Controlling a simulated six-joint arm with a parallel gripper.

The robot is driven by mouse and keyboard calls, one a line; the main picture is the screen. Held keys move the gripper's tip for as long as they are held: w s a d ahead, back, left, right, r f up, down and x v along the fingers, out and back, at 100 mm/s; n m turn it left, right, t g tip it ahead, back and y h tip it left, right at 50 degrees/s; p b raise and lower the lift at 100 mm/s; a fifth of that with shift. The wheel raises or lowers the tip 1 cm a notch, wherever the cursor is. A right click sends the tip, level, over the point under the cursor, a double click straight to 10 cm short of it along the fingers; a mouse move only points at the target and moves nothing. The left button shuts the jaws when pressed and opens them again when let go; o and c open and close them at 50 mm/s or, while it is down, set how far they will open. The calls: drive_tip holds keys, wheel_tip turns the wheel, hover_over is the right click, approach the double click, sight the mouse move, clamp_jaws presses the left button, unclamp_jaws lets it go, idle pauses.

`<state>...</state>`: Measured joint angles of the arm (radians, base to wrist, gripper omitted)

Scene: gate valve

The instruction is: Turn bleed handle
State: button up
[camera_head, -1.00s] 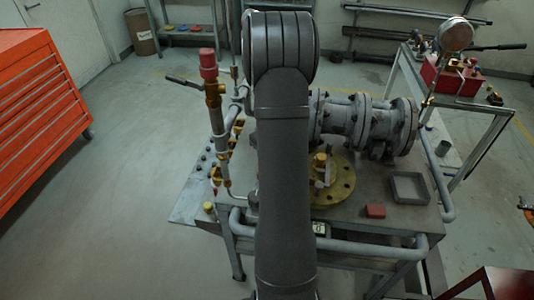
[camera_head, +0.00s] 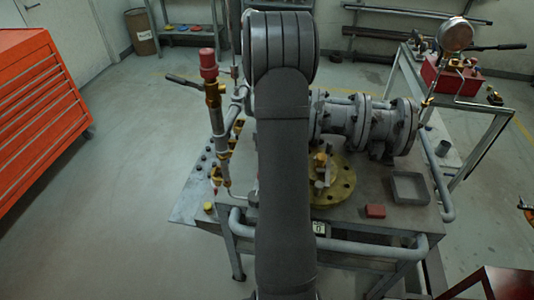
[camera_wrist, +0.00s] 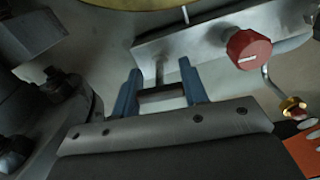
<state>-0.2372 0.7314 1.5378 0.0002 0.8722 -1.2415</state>
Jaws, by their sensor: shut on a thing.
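In the wrist view, my gripper (camera_wrist: 160,92) has two blue fingers, one on each side of a short dark cylindrical piece (camera_wrist: 161,96). It is shut on this piece, which appears to be the bleed handle. A thin grey stem reaches from the piece toward a silver metal block (camera_wrist: 200,40). A red round knob (camera_wrist: 248,50) with a white mark is on the block, to the right of the fingers and apart from them. In the head view, my arm hides the gripper and the handle.
The head view shows a grey pipe valve (camera_head: 365,122) on a workbench, with a yellow flange (camera_head: 340,185), a grey tray (camera_head: 409,188) and a red block (camera_head: 375,211). A red-topped upright pipe (camera_head: 209,75) stands left of my arm. A bent thin tube (camera_wrist: 268,80) runs below the knob.

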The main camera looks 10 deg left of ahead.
idle(0.4)
drive_tip(key=o, duration=1)
drive_tip(key=shift+r, duration=0.1)
wheel_tip(320, 180, up, 17)
drive_tip(key=shift+r, duration=0.1)
wheel_tip(320, 180, down, 17)
drive_tip(key=shift+f, duration=0.2)
idle(0.3)
